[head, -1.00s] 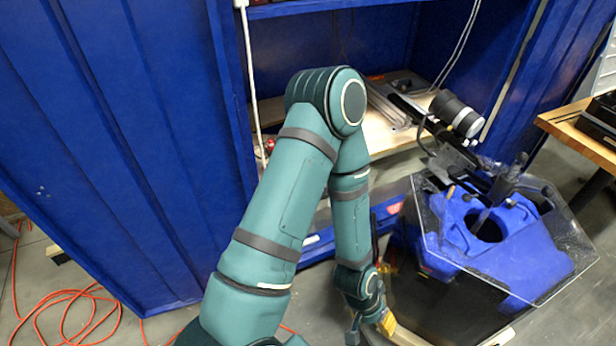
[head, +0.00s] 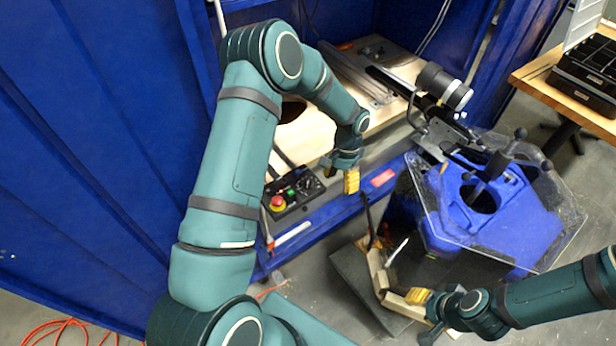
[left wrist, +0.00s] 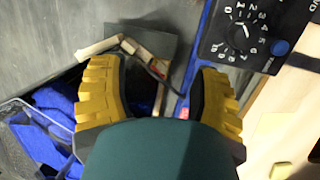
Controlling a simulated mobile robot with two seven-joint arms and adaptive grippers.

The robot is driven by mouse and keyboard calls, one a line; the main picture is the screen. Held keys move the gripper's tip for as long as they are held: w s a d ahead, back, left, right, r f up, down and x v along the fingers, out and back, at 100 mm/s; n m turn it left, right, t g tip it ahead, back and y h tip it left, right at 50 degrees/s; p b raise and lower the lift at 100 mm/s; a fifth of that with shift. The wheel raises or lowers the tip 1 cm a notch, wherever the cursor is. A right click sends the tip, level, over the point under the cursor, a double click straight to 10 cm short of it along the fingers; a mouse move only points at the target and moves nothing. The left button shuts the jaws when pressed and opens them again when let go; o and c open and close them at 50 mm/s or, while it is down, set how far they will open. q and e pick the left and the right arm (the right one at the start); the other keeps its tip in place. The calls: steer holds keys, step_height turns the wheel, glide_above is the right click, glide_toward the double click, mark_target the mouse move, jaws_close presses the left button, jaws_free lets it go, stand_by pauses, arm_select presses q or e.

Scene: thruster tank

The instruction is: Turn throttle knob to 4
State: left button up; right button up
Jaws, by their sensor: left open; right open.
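A black control box (head: 294,194) with a red stop button (head: 279,203) sits on the ledge of the blue cabinet. Its throttle knob (left wrist: 240,37) is a dark round dial ringed by white numbers in the left wrist view. I cannot tell surely which number its pointer marks. My left gripper (head: 346,182) is open and empty, to the right of the box and apart from it. In the left wrist view its yellow fingers stand wide, with the knob beyond the right finger. My right gripper (head: 416,312) is open at the lower right, far from the box.
A blue tank unit (head: 500,215) with a clear polygonal top stands at the right. A wooden board (head: 305,140) lies inside the cabinet. A dark slab with wooden blocks (head: 378,280) is on the floor between the cabinet and my right gripper.

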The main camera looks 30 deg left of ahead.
mark_target(308, 181)
arm_select(q)
steer(key=w+a+r+g+y, duration=0.1)
steer(key=w+a+r+y, duration=0.15)
steer(key=a+r, duration=0.5)
steer(key=x, duration=1.3)
steer(key=shift+w+f+b, duration=0.15)
steer(key=shift+f+b, duration=0.2)
steer(key=shift+f, duration=0.05)
jaws_close()
